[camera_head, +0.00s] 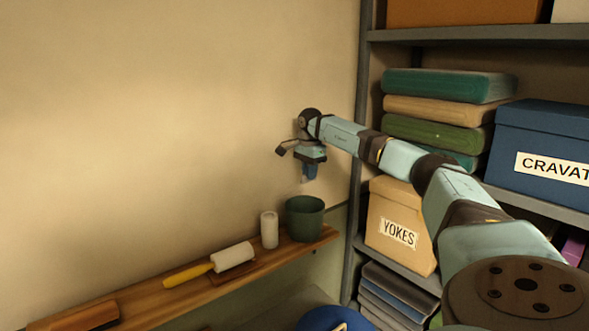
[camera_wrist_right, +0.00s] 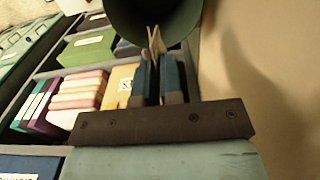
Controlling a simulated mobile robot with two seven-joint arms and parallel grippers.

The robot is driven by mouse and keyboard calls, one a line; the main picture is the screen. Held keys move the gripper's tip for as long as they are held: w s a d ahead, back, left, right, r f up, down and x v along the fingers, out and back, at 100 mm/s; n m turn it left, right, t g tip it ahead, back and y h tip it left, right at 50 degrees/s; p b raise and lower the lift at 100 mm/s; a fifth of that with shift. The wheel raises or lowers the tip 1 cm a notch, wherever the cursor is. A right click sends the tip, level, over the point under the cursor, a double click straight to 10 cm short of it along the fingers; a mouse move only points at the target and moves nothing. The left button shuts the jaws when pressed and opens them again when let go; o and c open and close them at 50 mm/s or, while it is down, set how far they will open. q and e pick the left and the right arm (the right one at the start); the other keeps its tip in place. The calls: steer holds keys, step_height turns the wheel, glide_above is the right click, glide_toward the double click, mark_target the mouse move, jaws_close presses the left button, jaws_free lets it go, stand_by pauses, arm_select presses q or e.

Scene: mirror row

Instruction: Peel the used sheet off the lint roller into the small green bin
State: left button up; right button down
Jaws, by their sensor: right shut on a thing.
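The lint roller lies on its side on the wooden ledge, with a white roll (camera_head: 234,256) and a yellow handle (camera_head: 188,274). The small green bin (camera_head: 305,220) stands upright near the ledge's right end. My right gripper (camera_head: 309,173) points down above the bin, apart from it. It is shut on a thin pale sheet (camera_head: 304,179), which sticks out past the fingertips. In the right wrist view the sheet (camera_wrist_right: 155,41) shows between the blue fingers, with the dark green bin (camera_wrist_right: 190,22) beyond. The bin's inside is mostly hidden. My left gripper is not in view.
A white upright cylinder (camera_head: 269,230) stands just left of the bin. A brown block-like object (camera_head: 88,317) sits at the ledge's near left end. A grey shelf unit with boxes, including a YOKES box (camera_head: 400,222), stands to the right. The wall is bare behind the ledge.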

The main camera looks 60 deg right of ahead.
step_height(320, 180, down, 4)
steer(key=shift+r, duration=0.15)
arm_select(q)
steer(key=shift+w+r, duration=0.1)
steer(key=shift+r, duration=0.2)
arm_select(e)
steer(key=shift+f, duration=1.05)
steer(key=c, duration=1.2)
jaws_free()
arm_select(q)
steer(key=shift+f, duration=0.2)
arm_select(e)
steer(key=shift+r, duration=0.1)
